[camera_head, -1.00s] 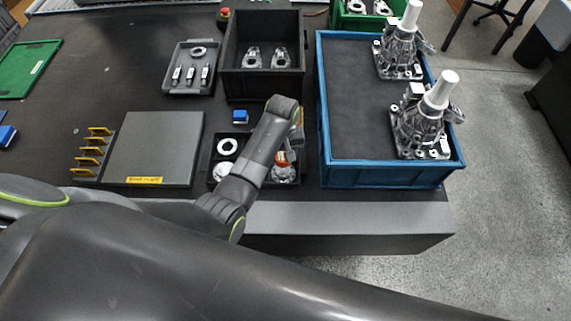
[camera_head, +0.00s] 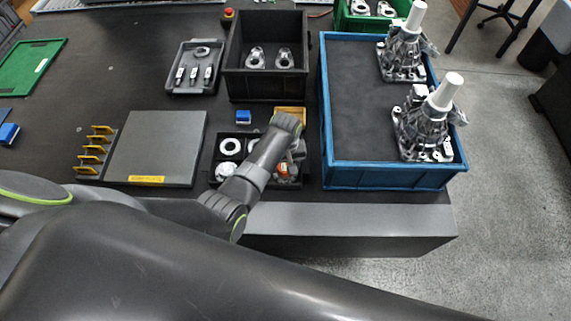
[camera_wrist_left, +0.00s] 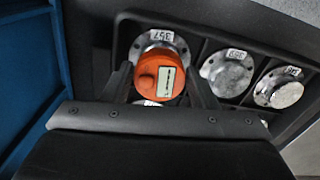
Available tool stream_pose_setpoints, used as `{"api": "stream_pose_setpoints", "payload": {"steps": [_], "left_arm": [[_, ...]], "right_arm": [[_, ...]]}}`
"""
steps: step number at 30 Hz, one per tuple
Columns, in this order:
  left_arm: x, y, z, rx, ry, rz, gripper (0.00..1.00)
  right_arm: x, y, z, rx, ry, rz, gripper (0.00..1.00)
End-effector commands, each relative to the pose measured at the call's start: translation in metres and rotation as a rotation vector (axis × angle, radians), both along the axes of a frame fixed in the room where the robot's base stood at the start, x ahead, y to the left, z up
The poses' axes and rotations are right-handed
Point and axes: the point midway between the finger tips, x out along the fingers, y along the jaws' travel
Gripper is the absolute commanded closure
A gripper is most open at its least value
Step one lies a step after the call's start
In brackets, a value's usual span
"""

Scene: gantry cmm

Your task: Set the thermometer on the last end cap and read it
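The thermometer, orange with a pale display window (camera_wrist_left: 171,80), is between the fingers of my left gripper (camera_wrist_left: 160,78) in the wrist view. It covers part of a metal end cap (camera_wrist_left: 153,40) in the leftmost compartment shown there. Whether it touches that cap cannot be told. The display's reading is too small to make out. Two more labelled end caps, a middle one (camera_wrist_left: 226,72) and a right one (camera_wrist_left: 279,88), lie in the neighbouring compartments. In the head view, the thermometer (camera_head: 283,170) shows low beside my left wrist. My right gripper is not in view.
A black compartment tray (camera_head: 212,158) holds the caps and white rings. A blue bin (camera_head: 345,178) with two metal assemblies stands close on the right. A flat grey plate (camera_head: 155,145) lies left. A deep black bin (camera_head: 265,88) and a grey tray (camera_head: 180,88) stand behind.

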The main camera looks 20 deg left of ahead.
Motion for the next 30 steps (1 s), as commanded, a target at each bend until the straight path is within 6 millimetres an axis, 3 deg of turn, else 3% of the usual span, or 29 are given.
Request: {"api": "stream_pose_setpoints", "payload": {"steps": [4,16,30], "left_arm": [[0.000,0.000,0.001,0.000,0.000,0.000,0.31],[0.001,-0.001,0.012,-0.001,-0.003,0.000,0.31],[0.001,-0.001,0.093,-0.002,-0.004,0.000,0.31]], "right_arm": [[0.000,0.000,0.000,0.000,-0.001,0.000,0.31],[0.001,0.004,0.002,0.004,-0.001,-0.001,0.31],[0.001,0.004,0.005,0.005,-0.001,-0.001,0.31]]}}
